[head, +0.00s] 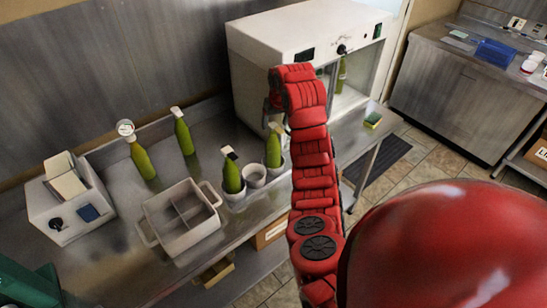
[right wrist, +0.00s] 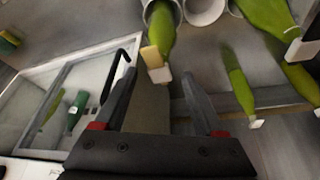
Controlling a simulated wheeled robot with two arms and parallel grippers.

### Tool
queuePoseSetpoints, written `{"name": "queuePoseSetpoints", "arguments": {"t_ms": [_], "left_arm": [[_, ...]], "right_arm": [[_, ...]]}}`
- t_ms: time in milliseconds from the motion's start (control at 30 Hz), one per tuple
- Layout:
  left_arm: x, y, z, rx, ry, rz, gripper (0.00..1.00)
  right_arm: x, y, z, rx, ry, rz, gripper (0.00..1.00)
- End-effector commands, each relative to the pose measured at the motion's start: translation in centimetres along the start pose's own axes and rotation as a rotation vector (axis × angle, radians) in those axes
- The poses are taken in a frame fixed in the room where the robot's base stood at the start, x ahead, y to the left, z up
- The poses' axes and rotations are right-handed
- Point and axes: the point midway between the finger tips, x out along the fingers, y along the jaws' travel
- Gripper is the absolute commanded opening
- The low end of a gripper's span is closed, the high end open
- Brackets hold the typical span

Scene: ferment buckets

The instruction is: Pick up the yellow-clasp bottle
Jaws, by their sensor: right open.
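The yellow-clasp bottle (head: 273,150) is green and stands in the rightmost of three joined pale cups (head: 255,175) on the steel counter. In the right wrist view its body (right wrist: 161,28) is at top centre, and its yellow clasp and white tag point down between my fingertips. My right gripper (head: 271,104) is just above and behind the bottle's top in the head view, partly hidden by my red arm. In the wrist view the right gripper (right wrist: 160,68) is open and empty; I cannot tell the gap to the bottle. My left gripper is out of view.
Another green bottle (head: 232,178) stands in the left cup; the middle cup is empty. Two more bottles (head: 142,163) (head: 185,138) stand at the back. A divided crate (head: 160,232), a white device (head: 65,222) and a white cabinet (head: 265,85) with a bottle inside surround the cups.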

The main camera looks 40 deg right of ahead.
Motion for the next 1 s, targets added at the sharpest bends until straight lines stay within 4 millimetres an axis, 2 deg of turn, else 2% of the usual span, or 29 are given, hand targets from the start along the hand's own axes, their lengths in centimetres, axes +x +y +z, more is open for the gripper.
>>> {"name": "queuePoseSetpoints", "arguments": {"t_ms": [100, 333, 467, 600, 800, 1000], "left_arm": [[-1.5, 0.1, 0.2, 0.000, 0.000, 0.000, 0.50], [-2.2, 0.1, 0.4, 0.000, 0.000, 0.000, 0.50], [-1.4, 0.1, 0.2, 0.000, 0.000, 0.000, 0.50], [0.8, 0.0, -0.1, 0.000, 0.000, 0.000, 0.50], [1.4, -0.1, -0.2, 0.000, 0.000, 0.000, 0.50], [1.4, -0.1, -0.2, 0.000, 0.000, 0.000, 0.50]], "right_arm": [[1.8, 0.0, 0.2, 0.002, 0.000, -0.003, 0.71], [2.7, 0.0, 0.1, 0.000, 0.001, 0.000, 0.71], [3.2, -0.1, -0.1, 0.000, -0.002, -0.001, 0.71], [5.0, -0.1, -0.1, 0.000, -0.009, -0.001, 0.71], [7.5, -0.1, 0.0, 0.000, -0.003, 0.000, 0.71], [7.9, -0.1, -0.1, -0.001, 0.002, 0.001, 0.71]]}}
